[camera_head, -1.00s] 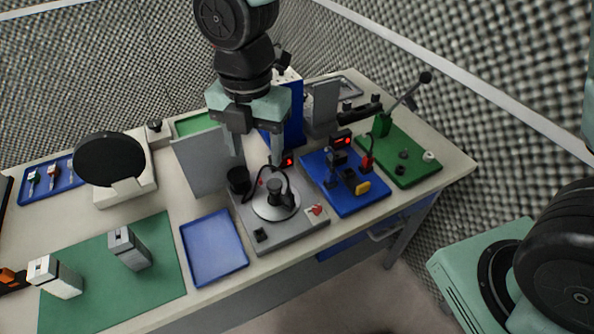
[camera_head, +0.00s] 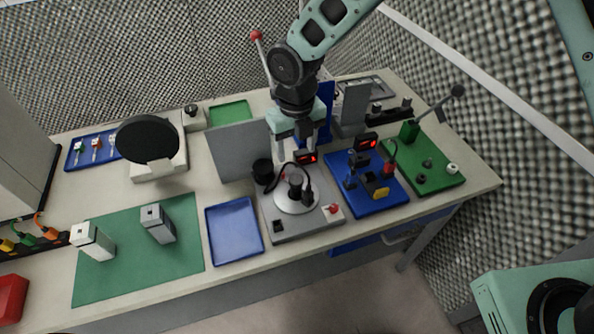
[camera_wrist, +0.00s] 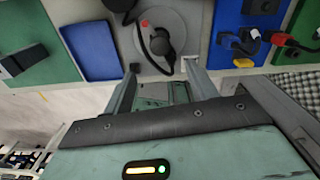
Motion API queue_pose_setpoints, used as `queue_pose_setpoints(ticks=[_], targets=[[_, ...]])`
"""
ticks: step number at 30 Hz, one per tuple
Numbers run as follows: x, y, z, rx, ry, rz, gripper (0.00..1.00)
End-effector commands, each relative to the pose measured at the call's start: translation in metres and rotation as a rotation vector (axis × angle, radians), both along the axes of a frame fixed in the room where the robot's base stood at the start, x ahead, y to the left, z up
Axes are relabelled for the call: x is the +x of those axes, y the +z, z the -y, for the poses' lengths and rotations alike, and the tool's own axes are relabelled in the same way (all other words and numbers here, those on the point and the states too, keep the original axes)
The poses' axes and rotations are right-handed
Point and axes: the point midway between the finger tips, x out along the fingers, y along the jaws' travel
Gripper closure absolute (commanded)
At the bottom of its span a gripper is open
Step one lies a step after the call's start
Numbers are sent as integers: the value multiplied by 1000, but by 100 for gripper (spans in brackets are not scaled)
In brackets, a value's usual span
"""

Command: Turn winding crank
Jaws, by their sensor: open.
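The winding unit is a grey base (camera_head: 300,225) with a pale round disc (camera_head: 296,204) and a black upright knob or hub (camera_head: 295,184) on it. A black curved piece, which may be the crank arm or a cable, runs by the hub. In the wrist view the disc (camera_wrist: 178,22) and black hub (camera_wrist: 160,42) lie just beyond the fingertips. My gripper (camera_head: 294,153) is open and empty above the back part of the unit. In the wrist view its two fingers (camera_wrist: 163,66) are spread wide, with the hub roughly between and ahead of them. Contact cannot be told.
A grey upright panel (camera_head: 238,150) and a black cup (camera_head: 263,171) stand left of the unit. A blue tray (camera_head: 233,230) lies left in front. A blue board with wired parts (camera_head: 350,205) and a green lever board (camera_head: 435,178) are right.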

Motion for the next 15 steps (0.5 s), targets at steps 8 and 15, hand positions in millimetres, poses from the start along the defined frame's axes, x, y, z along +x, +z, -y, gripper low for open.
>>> queue_pose_setpoints(ticks=[8, 15], targets=[[-1, -56, 0, -3, -1, -4, 42], [0, -91, 0, 0, -1, -1, 42]])
